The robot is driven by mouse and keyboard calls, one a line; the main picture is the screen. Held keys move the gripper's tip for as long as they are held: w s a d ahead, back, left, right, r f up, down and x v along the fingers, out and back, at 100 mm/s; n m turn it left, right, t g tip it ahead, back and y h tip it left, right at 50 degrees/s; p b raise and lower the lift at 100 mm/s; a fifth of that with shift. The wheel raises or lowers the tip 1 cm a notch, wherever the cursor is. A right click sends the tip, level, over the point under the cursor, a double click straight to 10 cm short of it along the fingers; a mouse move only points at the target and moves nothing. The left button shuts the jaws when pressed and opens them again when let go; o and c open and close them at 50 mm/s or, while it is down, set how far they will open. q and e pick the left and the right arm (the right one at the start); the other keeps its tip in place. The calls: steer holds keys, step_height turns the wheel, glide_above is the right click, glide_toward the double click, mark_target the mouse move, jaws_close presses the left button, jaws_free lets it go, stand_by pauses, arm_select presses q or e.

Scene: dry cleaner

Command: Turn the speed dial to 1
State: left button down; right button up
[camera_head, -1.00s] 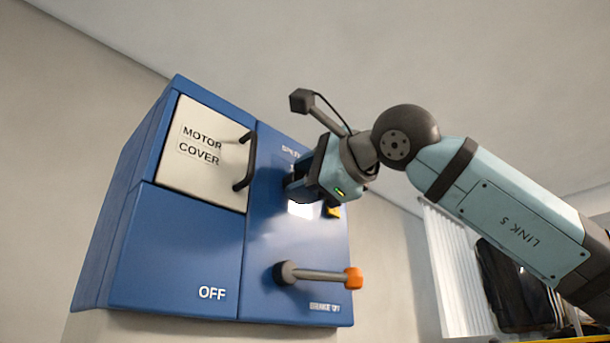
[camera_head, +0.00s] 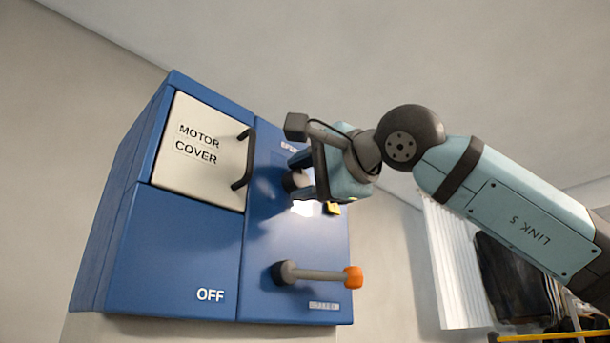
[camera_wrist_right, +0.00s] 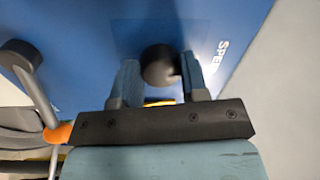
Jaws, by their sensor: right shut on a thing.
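The speed dial (camera_head: 292,182) is a dark round knob on the blue control box, below the partly hidden "SPEED" label. In the right wrist view the dark knob (camera_wrist_right: 160,66) sits between the two finger pads. My right gripper (camera_head: 299,178) is shut on the dial, with one finger on each side of it. The fingers also show around the knob in the wrist view (camera_wrist_right: 160,78). The dial's pointer and number marks are hidden or too blurred to read. My left gripper is not in view.
The blue box (camera_head: 180,250) has a white motor cover (camera_head: 200,155) with a black handle (camera_head: 245,160) left of the dial. A brake lever (camera_head: 320,275) with an orange end sticks out below my gripper. A small yellow part (camera_head: 334,209) lies just under the gripper. "OFF" is printed lower left.

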steer(key=o, duration=0.9)
steer(key=b+v, duration=0.3)
steer(key=v, duration=1.1)
steer(key=shift+a, duration=0.1)
